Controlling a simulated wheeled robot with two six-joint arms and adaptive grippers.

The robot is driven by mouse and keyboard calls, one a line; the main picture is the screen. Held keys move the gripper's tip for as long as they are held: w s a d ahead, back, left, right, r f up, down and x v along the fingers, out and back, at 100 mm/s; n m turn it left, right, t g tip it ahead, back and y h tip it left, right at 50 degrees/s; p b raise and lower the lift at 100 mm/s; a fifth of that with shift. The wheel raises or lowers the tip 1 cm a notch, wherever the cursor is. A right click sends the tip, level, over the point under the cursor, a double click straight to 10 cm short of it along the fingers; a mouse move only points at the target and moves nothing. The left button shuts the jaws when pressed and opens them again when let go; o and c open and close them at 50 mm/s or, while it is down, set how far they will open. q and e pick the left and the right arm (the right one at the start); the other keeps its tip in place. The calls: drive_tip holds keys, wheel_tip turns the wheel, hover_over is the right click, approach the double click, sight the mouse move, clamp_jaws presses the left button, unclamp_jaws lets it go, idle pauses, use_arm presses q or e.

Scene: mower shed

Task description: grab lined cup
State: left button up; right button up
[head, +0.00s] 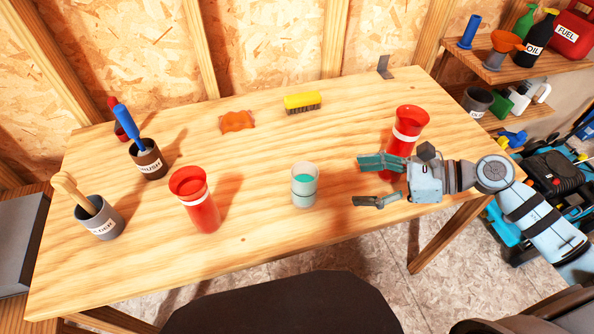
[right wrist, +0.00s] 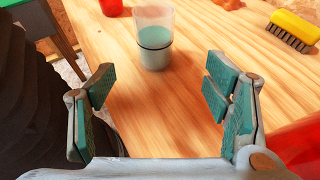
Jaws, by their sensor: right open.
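The lined cup (head: 304,187) is a clear cup with a teal lower part and a dark line around it. It stands upright near the middle of the table. It also shows at the top of the right wrist view (right wrist: 154,42), ahead of the fingers. My right gripper (head: 368,181) is open and empty, to the right of the cup and apart from it. Its two fingers show in the right wrist view (right wrist: 157,88) with bare wood between them. My left gripper is not in view.
A red tumbler (head: 196,202) stands left of the cup. Another red tumbler (head: 406,130) stands close behind my right gripper. A yellow brush (head: 303,102), an orange cloth-like item (head: 236,121), a brush pot (head: 148,160) and a grey pot (head: 101,219) are on the wooden table (head: 260,240).

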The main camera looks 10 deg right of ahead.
sight(304, 186)
drive_tip(key=x, duration=0.7)
drive_tip(key=shift+s+a+r, duration=0.2)
drive_tip(key=shift+a+r, duration=0.05)
drive_tip(key=shift+a, duration=0.3)
drive_tip(key=x, duration=0.6)
drive_tip(key=shift+f, duration=0.45)
drive_tip(key=c, duration=1.4)
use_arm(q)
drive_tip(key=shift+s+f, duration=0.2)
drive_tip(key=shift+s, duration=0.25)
use_arm(e)
drive_tip(key=shift+o, duration=0.2)
drive_tip(key=shift+d+r, duration=0.1)
drive_tip(key=shift+r, duration=0.05)
